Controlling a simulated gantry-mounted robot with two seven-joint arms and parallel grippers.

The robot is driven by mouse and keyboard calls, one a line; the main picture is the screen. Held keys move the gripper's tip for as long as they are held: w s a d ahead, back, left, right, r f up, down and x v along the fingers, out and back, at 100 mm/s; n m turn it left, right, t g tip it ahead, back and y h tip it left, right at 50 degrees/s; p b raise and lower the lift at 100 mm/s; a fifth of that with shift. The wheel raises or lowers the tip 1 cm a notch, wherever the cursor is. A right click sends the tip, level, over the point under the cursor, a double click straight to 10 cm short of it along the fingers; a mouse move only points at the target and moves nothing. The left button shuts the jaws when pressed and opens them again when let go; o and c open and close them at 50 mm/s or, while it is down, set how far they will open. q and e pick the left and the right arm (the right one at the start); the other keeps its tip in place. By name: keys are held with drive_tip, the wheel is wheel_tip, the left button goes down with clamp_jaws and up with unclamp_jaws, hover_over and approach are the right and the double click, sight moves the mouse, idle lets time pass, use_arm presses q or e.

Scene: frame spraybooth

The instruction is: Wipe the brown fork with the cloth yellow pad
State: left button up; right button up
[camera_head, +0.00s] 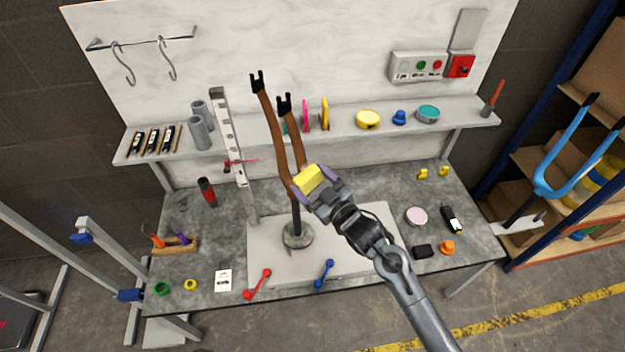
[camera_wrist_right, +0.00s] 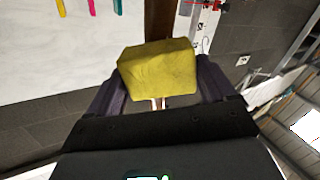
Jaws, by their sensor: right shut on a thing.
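The brown fork (camera_head: 271,125) stands upright on a post with a round base in the middle of the bench, its two legs ending in black tips at the top. My right gripper (camera_head: 312,184) is shut on the yellow pad (camera_head: 308,177) and holds it at the fork's lower part, by the crown. In the right wrist view the yellow pad (camera_wrist_right: 158,72) sits between the two dark fingers, with a strip of the brown fork (camera_wrist_right: 160,22) behind it. Whether the pad touches the fork is hard to tell. My left gripper is not in view.
The bench (camera_head: 375,187) carries a pale mat (camera_head: 350,253) under the stand, with a red and a blue tool in front. A grey upright bar (camera_head: 237,150) stands just left of the fork. A shelf (camera_head: 345,128) with pads and tins runs behind. A blue fork (camera_head: 568,150) stands at right.

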wheel_tip(320, 180, down, 4)
drive_tip(key=shift+r+b, duration=0.15)
drive_tip(key=shift+b, duration=0.7)
drive_tip(key=shift+s, duration=0.1)
drive_tip(key=shift+p+v, duration=2.25)
drive_tip(key=shift+v, duration=0.75)
